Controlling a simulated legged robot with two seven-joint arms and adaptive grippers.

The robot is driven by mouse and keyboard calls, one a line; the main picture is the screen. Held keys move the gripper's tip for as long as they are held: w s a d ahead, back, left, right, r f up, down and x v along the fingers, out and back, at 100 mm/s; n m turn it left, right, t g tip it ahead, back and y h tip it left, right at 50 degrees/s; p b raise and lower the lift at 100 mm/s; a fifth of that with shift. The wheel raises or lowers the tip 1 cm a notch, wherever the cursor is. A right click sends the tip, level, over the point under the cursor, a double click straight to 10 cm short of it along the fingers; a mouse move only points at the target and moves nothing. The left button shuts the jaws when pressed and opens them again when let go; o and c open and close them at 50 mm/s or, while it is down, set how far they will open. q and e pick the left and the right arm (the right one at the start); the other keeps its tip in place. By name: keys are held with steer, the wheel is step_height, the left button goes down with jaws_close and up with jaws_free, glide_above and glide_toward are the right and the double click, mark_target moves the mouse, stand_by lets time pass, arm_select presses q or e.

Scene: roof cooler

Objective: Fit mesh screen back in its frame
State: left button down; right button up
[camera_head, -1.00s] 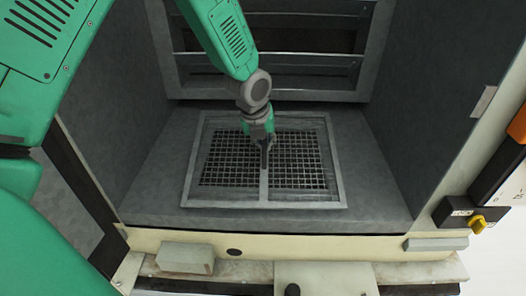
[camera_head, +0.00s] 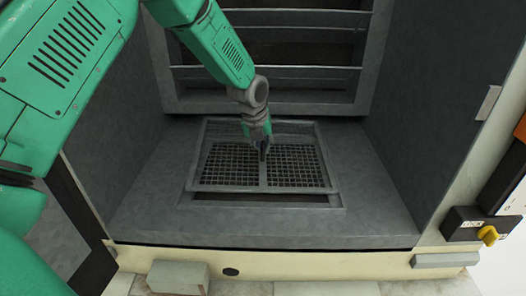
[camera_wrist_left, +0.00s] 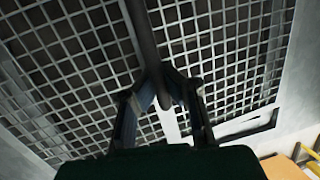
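The mesh screen (camera_head: 232,163) is a grey grid with a middle bar, lying over the recessed frame (camera_head: 330,208) in the cabinet floor. Its front edge stands back from the frame's front edge, leaving a dark gap (camera_head: 265,200) between them. I cannot tell its exact height or tilt. My left gripper (camera_head: 263,152) reaches down onto the middle bar. In the left wrist view its fingers (camera_wrist_left: 166,85) close around that bar, with mesh (camera_wrist_left: 225,55) on both sides. My right gripper is not in view.
Grey cabinet walls (camera_head: 425,110) stand left and right, and a slatted back panel (camera_head: 290,75) is behind. The cream front sill (camera_head: 320,262) has a grey block (camera_head: 178,277) before it. The floor around the frame is clear.

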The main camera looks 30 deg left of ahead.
mark_target(261, 159)
arm_select(q)
steer(key=shift+w+a, duration=0.1)
steer(key=shift+a, duration=0.3)
steer(key=shift+d, duration=0.1)
steer(key=shift+s+d+r+h+p, duration=0.15)
steer(key=shift+s+d+h+p, duration=0.15)
steer(key=shift+s+d+p, duration=0.2)
steer(key=shift+s+d+m+h+p, duration=0.15)
steer(key=shift+s+m+h+p, duration=0.2)
steer(key=shift+s+p, duration=0.35)
steer(key=shift+d+g, duration=0.2)
steer(key=shift+g, duration=0.2)
steer(key=shift+p, duration=0.3)
steer(key=shift+f, duration=0.45)
stand_by(0.6)
steer(key=shift+f+b, duration=0.7)
steer(key=shift+f, duration=0.5)
